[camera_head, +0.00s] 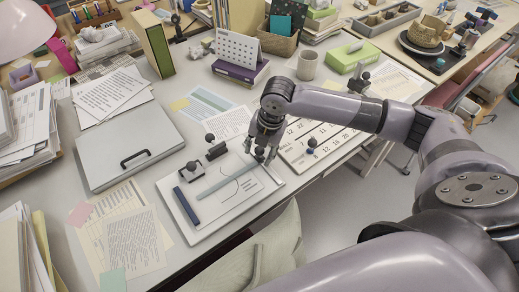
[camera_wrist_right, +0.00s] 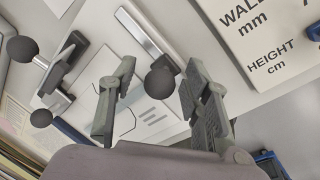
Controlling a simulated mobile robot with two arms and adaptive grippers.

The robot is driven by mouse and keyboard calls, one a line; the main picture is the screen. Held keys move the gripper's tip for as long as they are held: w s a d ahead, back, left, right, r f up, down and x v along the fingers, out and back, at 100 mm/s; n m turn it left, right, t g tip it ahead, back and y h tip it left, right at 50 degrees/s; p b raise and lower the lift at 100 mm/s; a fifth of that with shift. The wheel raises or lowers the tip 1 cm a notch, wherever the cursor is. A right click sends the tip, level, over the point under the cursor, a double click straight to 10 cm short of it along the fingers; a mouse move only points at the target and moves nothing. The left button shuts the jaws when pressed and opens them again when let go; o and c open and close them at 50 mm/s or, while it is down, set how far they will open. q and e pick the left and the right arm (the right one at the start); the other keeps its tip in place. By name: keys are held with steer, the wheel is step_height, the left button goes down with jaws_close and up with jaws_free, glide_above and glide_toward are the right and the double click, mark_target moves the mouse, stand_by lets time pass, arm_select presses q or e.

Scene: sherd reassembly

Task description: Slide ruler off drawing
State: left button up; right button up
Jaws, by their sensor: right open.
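The drawing (camera_head: 243,188) is a pale sheet with dark lines on a white board (camera_head: 207,231) near the table's front edge. The ruler (camera_head: 214,186), a thin grey-green strip, lies slantwise across it. My right gripper (camera_head: 260,153) is above the board's right end. In its wrist view the open fingers (camera_wrist_right: 159,66) stand on either side of the knob, with gaps visible. The drawing (camera_wrist_right: 150,117) shows partly behind them. My left gripper is out of view.
A dark blue bar (camera_head: 186,206) lies on the board's left side. Black-knobbed tools (camera_head: 215,147) stand behind the board. A grey case (camera_head: 124,147) and papers (camera_head: 120,237) crowd the left.

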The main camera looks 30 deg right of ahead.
steer(key=shift+s, duration=0.1)
jaws_close()
stand_by(0.4)
stand_by(0.3)
